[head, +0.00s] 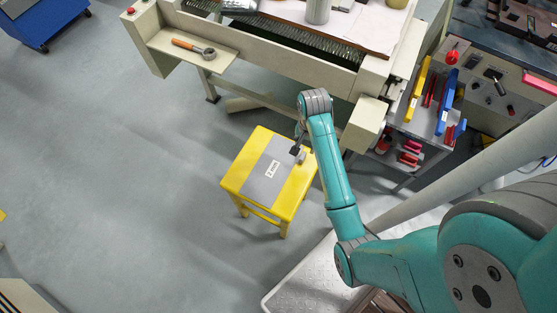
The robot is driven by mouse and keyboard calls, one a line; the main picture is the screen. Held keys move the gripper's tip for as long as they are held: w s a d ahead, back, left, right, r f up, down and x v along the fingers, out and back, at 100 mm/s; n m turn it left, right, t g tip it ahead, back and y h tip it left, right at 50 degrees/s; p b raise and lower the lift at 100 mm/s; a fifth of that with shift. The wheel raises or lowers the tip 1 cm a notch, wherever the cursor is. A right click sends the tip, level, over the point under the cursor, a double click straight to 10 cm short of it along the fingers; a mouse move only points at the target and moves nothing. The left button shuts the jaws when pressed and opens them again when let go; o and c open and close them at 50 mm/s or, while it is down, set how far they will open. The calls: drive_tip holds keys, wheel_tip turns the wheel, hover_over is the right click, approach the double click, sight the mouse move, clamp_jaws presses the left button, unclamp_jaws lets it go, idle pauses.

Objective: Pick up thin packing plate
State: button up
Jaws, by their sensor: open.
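A thin grey plate (268,173) with a small white label lies flat on a yellow stool (240,160) in the middle of the head view. It covers a diagonal band of the stool top. My gripper (297,151) is above the right part of the stool, near the plate's upper right edge. It is open, and I see nothing held in it. The fingers are small and dark here, and I cannot tell whether they touch the plate. My teal arm hides the area just right of the stool.
A beige machine (290,45) with a side shelf (190,48) holding an orange-handled tool (193,48) stands behind the stool. A tool cart (425,115) is at the right. A blue cart (45,22) is at the upper left. The grey floor (120,170) left of the stool is clear.

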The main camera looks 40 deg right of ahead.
sight(303, 157)
wheel_tip(303, 157, down, 10)
drive_tip(key=shift+a+r, duration=0.1)
drive_tip(key=shift+a, duration=0.05)
clamp_jaws()
idle(0.5)
